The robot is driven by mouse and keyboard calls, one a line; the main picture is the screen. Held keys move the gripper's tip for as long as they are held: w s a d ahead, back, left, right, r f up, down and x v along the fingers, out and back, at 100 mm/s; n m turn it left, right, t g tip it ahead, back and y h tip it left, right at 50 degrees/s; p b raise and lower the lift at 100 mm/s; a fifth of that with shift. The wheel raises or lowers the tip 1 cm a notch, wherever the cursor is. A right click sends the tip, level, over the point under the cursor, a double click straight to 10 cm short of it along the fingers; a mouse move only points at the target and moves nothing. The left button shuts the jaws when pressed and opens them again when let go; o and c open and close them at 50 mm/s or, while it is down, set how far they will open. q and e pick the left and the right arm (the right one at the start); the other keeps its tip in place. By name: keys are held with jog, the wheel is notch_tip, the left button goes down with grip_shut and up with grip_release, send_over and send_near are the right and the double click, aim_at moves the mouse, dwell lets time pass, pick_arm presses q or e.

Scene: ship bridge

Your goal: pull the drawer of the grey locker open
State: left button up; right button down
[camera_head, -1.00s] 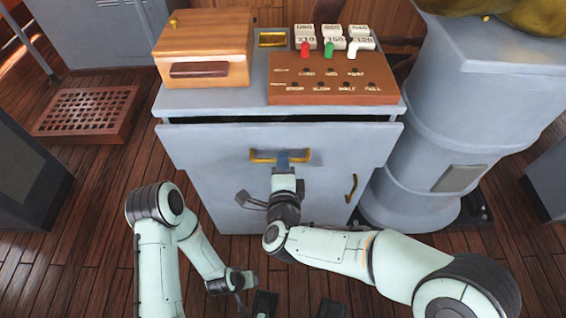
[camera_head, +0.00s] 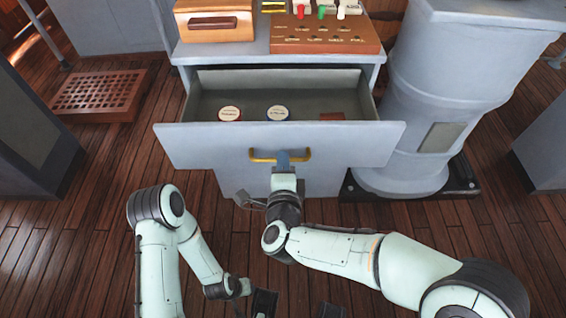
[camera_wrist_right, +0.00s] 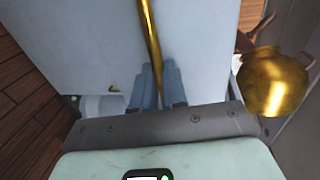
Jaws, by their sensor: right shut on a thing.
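The grey locker (camera_head: 327,186) stands ahead of me with its drawer (camera_head: 200,146) pulled well out. Inside the drawer lie a red-rimmed round tin (camera_head: 230,114), a blue-rimmed round tin (camera_head: 277,112) and a flat brown thing (camera_head: 332,116). My right gripper (camera_head: 283,160) is shut on the brass drawer handle (camera_head: 262,156) at the middle of the drawer front. In the right wrist view the brass handle (camera_wrist_right: 150,40) runs down between the blue fingers (camera_wrist_right: 160,85). My left arm is low at the left; its gripper (camera_head: 264,302) shows at the bottom edge, its jaws unclear.
On the locker top are a wooden box (camera_head: 214,22) and a brown panel (camera_head: 325,37) with red, green and white levers. A grey pedestal (camera_head: 415,130) stands close at the right. A brown floor grating (camera_head: 100,95) lies at the left. A brass pot (camera_wrist_right: 273,82) shows in the right wrist view.

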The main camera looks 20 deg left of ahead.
pick_arm(q)
jog(key=shift+s+d, duration=0.1)
jog(key=shift+s, duration=0.4)
pick_arm(e)
jog(key=shift+s+d, duration=0.15)
jog(key=shift+s, duration=0.25)
pick_arm(q)
jog(key=shift+f, duration=0.1)
pick_arm(e)
jog(key=c, duration=1.2)
grip_release()
jog(key=shift+o, duration=0.2)
pick_arm(q)
jog(key=shift+t, duration=0.7)
jog(key=w+r, duration=0.1)
jog(key=w+r+p, duration=0.2)
jog(key=w+r, duration=0.1)
jog(key=shift+d, duration=0.35)
pick_arm(e)
jog(key=v, duration=1.3)
jog(key=shift+s+d, duration=0.1)
jog(key=shift+s, duration=0.05)
